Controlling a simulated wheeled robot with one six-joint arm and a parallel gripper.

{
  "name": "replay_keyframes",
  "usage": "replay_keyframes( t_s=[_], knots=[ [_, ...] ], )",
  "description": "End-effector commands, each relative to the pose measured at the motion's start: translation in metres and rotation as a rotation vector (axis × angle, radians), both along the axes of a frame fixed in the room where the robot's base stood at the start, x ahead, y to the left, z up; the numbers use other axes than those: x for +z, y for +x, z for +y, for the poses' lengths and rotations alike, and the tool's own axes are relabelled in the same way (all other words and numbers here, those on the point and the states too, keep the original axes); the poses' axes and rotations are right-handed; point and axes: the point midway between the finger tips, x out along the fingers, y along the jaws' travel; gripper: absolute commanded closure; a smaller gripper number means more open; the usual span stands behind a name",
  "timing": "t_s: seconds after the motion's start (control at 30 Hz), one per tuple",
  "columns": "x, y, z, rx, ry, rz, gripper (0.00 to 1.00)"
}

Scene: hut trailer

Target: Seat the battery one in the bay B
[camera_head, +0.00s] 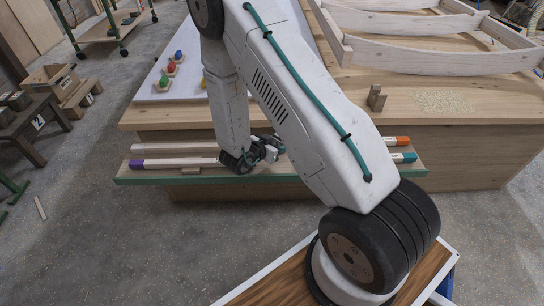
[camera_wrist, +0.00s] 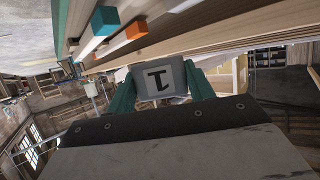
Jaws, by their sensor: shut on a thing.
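Battery one, a grey block with a dark "1" (camera_wrist: 160,80), sits between the two green fingers of my gripper (camera_wrist: 160,88) in the wrist view. The fingers are shut on its sides and the mark appears tilted over. In the head view my gripper (camera_head: 266,151) is low over the green-edged ledge at the front of the wooden workbench, and the block is hard to make out there. I cannot identify bay B in either view.
Long strips with a purple end (camera_head: 137,164), an orange end (camera_head: 402,141) and a teal end (camera_head: 404,157) lie on the ledge (camera_head: 150,180). A wooden frame (camera_head: 430,57) and a small wooden block (camera_head: 376,98) are on the bench.

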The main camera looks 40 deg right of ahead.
Motion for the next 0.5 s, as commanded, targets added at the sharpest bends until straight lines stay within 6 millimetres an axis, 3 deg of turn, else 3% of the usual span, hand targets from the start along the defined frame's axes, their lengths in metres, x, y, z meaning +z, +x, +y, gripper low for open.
replay_keyframes(
  t_s=[0.13,0.3,0.5],
  knots=[
    [-0.013,-0.007,-0.001,-0.058,-0.001,0.002,0.78],
    [-0.045,-0.008,-0.002,-0.063,-0.001,0.004,0.78],
    [-0.065,-0.008,-0.002,-0.064,-0.001,0.002,0.78]
  ],
)
